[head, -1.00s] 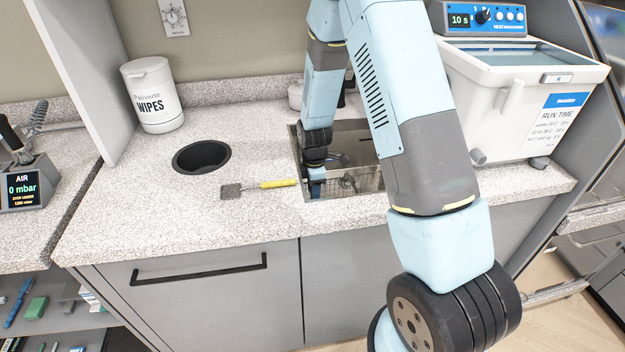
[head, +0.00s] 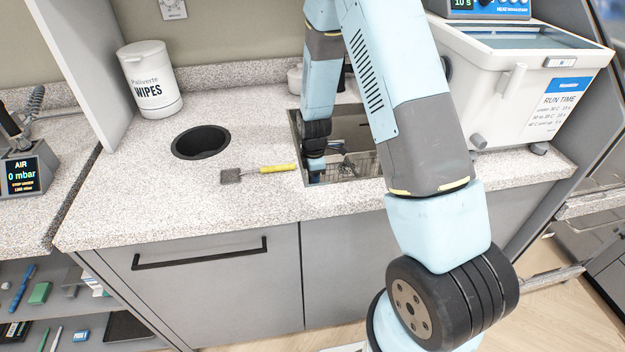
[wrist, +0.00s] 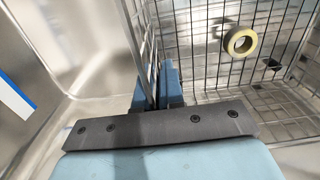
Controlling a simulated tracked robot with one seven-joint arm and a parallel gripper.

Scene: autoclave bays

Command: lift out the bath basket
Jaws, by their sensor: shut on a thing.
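The bath basket (wrist: 205,60) is a wire mesh basket inside the metal sink (head: 293,125). In the wrist view my gripper (wrist: 157,88) is shut on the basket's wire wall, with one blue finger on each side of it. In the head view part of the mesh (head: 352,166) shows in the sink opening. My arm hides much of the sink and basket there, and the fingertips are not clear in that view. A pale yellow ring like a tape roll (wrist: 240,41) shows at the basket's far mesh.
A yellow-handled scraper (head: 258,172) lies on the counter left of the sink. A round black hole (head: 201,142) and a wipes tub (head: 150,80) are further left. A white water bath (head: 520,85) stands to the right.

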